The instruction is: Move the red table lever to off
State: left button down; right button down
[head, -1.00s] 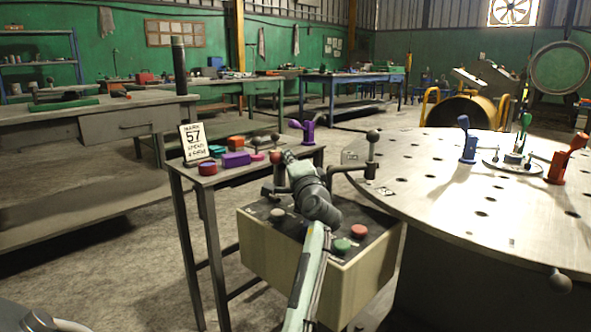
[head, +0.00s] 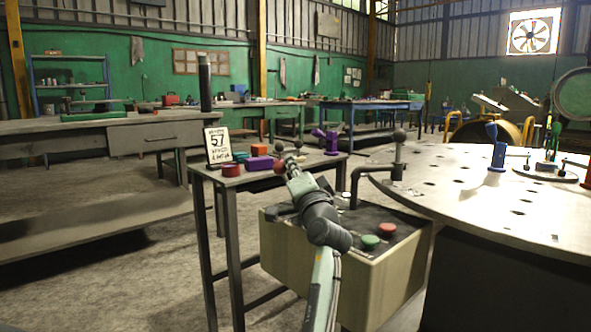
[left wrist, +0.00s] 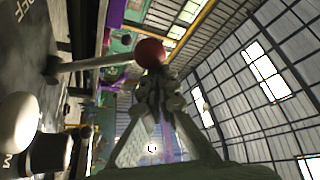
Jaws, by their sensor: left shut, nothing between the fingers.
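My left gripper (head: 288,165) is shut and empty, raised above the control box and in front of the small side table. In the left wrist view its fingers (left wrist: 156,92) are together, close to a red ball knob (left wrist: 150,53) on a pale rod. I cannot tell whether they touch. The red table lever (head: 588,177) on the round metal table (head: 470,195) is cut off by the right edge of the head view. Its handle position is hidden. My right gripper is out of view.
The control box (head: 300,255) has a green button (head: 370,241) and a red button (head: 387,228). A blue lever (head: 496,150) and a green lever (head: 551,145) stand on the round table. A purple lever (head: 331,140) and a sign (head: 217,146) stand on the side table.

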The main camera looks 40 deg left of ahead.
pick_arm(q)
jog(key=shift+s+f, duration=0.15)
jog(key=shift+s, duration=0.1)
dwell(0.4)
notch_tip(320, 180, up, 10)
dwell(0.5)
jog(key=shift+w, duration=0.1)
